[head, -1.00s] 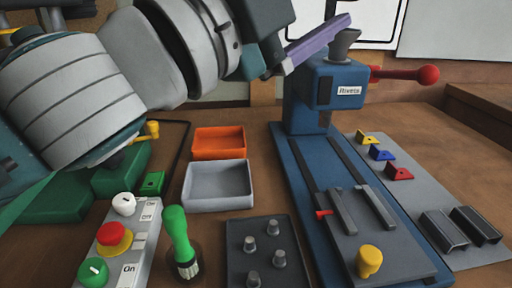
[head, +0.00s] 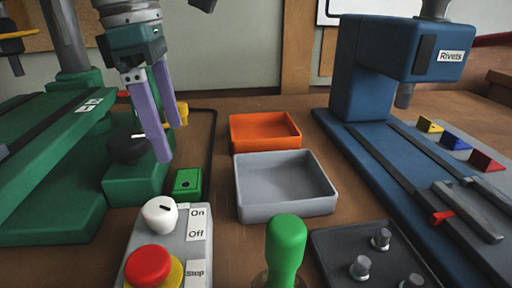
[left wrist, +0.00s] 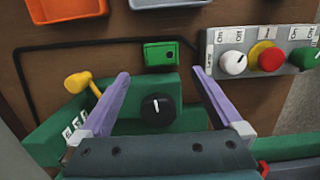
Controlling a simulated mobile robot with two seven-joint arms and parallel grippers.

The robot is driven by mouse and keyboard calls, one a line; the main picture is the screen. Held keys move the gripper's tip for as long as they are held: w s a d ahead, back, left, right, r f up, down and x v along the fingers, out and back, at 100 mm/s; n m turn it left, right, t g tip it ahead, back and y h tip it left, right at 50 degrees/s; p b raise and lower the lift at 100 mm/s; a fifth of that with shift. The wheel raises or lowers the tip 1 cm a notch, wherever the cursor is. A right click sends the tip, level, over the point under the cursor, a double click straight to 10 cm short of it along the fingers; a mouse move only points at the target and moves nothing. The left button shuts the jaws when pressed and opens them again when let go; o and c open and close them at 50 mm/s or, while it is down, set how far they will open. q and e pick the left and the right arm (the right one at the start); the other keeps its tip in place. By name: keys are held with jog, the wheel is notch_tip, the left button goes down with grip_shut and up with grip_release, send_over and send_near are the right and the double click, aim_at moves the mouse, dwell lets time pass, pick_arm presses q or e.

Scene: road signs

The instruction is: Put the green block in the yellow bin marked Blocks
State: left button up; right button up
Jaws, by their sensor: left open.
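A small green box-shaped thing (head: 187,182) with a dark spot on its face lies on the bench, right of the green machine; I cannot tell if it is the green block. It also shows in the left wrist view (left wrist: 161,54). My left gripper (head: 168,142) has purple fingers, points down and is open and empty. It is above the green machine's front, behind and left of the small green thing. In the left wrist view its fingertips (left wrist: 161,73) are spread, with that thing beyond them. I see no yellow bin marked Blocks. My right gripper is not in view.
An orange tray (head: 265,132) and a grey tray (head: 284,205) look empty. The green machine (head: 140,183) has a black knob (left wrist: 157,106). A switch panel (head: 197,250), green-handled brush (head: 287,245), dark peg plate (head: 350,240) and blue Rivets press (head: 362,85) stand around.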

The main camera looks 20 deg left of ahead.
aim_at(187, 179)
pick_arm(q)
jog(key=shift+d+f, duration=0.2)
jog(key=shift+f, duration=0.4)
jog(key=shift+d+f, duration=0.2)
jog(key=shift+f, duration=0.4)
jog(key=shift+w+d+f, duration=0.1)
jog(key=shift+d+f, duration=0.05)
jog(key=shift+f, duration=1.2)
jog(key=shift+w+d+f, duration=0.1)
jog(key=shift+f, duration=1.25)
jog(key=c, duration=1.3)
jog(key=shift+c, duration=0.6)
jog(key=shift+r, duration=0.15)
